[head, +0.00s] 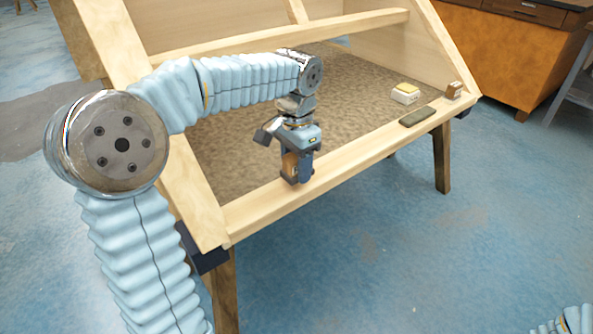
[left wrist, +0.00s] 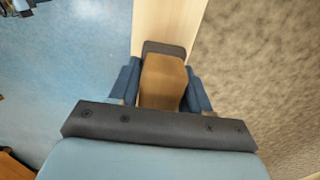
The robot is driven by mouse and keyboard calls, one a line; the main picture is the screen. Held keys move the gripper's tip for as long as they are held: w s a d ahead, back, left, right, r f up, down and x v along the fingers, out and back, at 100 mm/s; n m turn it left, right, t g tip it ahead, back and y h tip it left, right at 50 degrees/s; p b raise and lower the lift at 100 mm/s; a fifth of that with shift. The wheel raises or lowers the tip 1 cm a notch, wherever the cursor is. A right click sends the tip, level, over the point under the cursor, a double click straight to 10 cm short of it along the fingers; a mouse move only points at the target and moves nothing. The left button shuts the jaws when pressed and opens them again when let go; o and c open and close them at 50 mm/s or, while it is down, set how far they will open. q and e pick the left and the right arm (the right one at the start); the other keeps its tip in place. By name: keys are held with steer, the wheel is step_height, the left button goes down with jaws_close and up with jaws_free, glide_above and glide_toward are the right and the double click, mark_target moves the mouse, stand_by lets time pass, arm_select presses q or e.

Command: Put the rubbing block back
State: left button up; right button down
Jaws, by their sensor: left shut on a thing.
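My left gripper (head: 297,178) points down at the front rail (head: 350,165) of the wooden frame. Its fingers are shut on a tan-brown block, which I take to be the rubbing block (left wrist: 163,80). In the left wrist view the block sits between the two blue fingers (left wrist: 160,88), with a dark edge at its far end and the pale rail beyond. In the head view the gripper mostly hides the block. I cannot tell whether the block touches the rail. My right gripper is out of view.
On the rail's right part lie a dark flat object (head: 418,117) and a small brown block (head: 454,90). The rail between my left gripper and the dark object is clear. A wooden cabinet (head: 500,60) stands behind right.

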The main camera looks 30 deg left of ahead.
arm_select(q)
steer(key=shift+f, duration=0.8)
steer(key=o, duration=1)
steer(key=shift+f, duration=0.1)
steer(key=shift+r, duration=0.25)
step_height(320, 180, up, 12)
steer(key=shift+f+p, duration=0.1)
steer(key=shift+p, duration=0.75)
